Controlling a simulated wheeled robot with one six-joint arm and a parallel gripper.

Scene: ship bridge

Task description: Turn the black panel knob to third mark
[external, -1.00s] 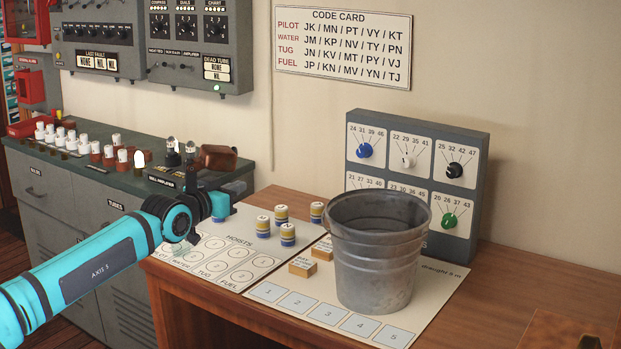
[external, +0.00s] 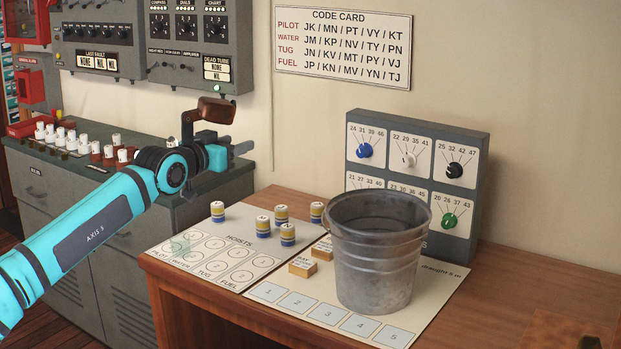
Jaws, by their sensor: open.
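The black panel knob (external: 455,171) is at the top right of the grey knob panel (external: 482,190), on a white plate marked 25, 32, 42, 47. Its pointer is too small to read surely. My gripper (external: 243,149) is raised left of the panel, well apart from the knob, and points right. It is open and nothing shows between its fingers.
A metal bucket (external: 375,265) stands before the panel and hides part of its lower row. Blue (external: 364,151), white (external: 409,160) and green (external: 449,220) knobs show. Several banded pieces (external: 263,227) stand on the hoists sheet (external: 205,262). Wooden blocks (external: 302,267) lie nearby.

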